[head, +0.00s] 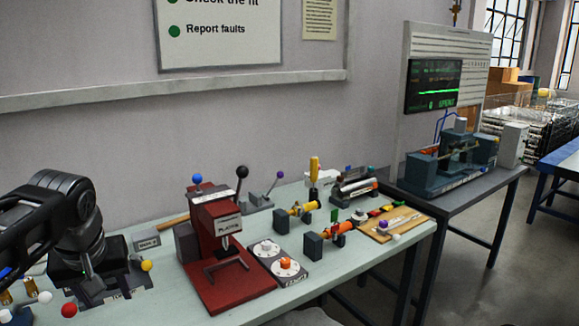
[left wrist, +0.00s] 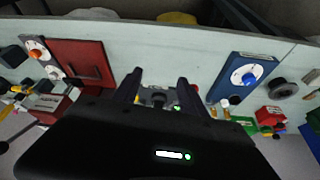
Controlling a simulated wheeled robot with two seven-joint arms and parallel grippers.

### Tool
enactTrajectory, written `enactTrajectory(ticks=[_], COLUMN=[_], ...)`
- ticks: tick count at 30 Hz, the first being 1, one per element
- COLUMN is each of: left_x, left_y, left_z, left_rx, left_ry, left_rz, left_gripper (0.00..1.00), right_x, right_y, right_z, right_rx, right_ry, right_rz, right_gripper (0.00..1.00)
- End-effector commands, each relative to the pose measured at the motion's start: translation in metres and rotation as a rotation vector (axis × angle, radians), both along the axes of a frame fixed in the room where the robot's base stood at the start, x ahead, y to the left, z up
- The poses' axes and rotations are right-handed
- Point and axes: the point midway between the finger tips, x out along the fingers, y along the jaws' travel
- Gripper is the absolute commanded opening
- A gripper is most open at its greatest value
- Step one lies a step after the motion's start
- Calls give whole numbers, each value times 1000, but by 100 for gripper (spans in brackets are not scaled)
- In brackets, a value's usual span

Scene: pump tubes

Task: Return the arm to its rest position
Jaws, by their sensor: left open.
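My left arm comes in from the left edge of the head view, and its black gripper (head: 92,272) is over the left part of the green workbench (head: 235,311). In the left wrist view the two fingers of this gripper (left wrist: 160,88) stand apart, with nothing held between them. A small dark part with a round end lies beyond the fingers, and I cannot tell what it is. My right gripper is in neither view.
A red press (head: 215,240) with levers stands right of my left arm. Next to it is a dial plate (head: 262,249). Tubes in dark blocks (head: 313,247) and a wooden tray (head: 380,238) lie farther right. A red ball (head: 69,310) and a yellow ball (head: 146,265) are near the gripper.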

Motion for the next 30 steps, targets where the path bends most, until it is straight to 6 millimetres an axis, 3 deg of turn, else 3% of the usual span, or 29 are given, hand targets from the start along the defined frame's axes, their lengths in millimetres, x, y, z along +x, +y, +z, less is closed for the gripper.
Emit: enactTrajectory(ticks=[2, 11, 17, 23, 26, 30], left_x=[1, 24, 42, 55, 53, 25], left_y=[-1, -22, -47, -89, -123, -182], left_z=[-2, -48, -99, -175, -233, -329], left_rx=[-2, -49, -102, -189, -256, -369], left_ry=[2, 22, 44, 71, 93, 130], left_rz=[-4, -83, -160, -256, -314, -383], left_gripper=[50, 50, 50, 50, 50, 50], right_x=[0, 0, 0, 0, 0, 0], right_y=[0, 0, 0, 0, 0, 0], right_z=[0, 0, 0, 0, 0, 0], right_rx=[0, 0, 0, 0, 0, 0], right_ry=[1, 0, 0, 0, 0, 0], right_rz=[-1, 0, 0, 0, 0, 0], right_gripper=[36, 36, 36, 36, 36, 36])
